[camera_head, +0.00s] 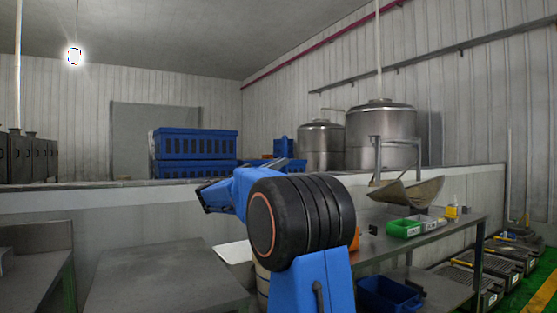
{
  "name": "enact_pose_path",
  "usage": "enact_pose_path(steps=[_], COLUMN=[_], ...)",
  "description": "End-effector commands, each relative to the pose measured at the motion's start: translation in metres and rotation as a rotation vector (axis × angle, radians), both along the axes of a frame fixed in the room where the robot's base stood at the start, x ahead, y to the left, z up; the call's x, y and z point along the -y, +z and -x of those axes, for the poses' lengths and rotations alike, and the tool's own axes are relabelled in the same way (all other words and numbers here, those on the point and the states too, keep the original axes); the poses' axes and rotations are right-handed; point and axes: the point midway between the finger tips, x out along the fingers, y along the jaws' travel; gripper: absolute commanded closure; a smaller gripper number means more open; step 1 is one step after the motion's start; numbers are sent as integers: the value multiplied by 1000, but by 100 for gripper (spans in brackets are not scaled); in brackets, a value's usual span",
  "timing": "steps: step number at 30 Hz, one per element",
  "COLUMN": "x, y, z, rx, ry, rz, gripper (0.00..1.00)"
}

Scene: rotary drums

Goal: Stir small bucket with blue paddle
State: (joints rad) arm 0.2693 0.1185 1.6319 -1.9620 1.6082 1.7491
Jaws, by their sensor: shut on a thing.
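My blue arm with its large black joint fills the lower middle of the head view. I cannot make out the blue paddle. No small bucket can be told for sure. A cream-coloured object shows only as a narrow strip (262,284) beside my arm, and I cannot tell what it is.
A blue bin (388,294) sits below. A bare grey table (165,280) stands at left. Blue crates (193,145) and steel tanks (381,138) show behind a low wall.

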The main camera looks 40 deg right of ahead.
Motion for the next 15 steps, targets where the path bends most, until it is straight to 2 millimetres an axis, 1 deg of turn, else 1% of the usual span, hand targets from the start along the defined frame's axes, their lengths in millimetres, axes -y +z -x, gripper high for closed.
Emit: enact_pose_path(steps=[15], x=[0], y=[-50], z=[0], rx=[-1], ry=[0], rz=[0], gripper=[100])
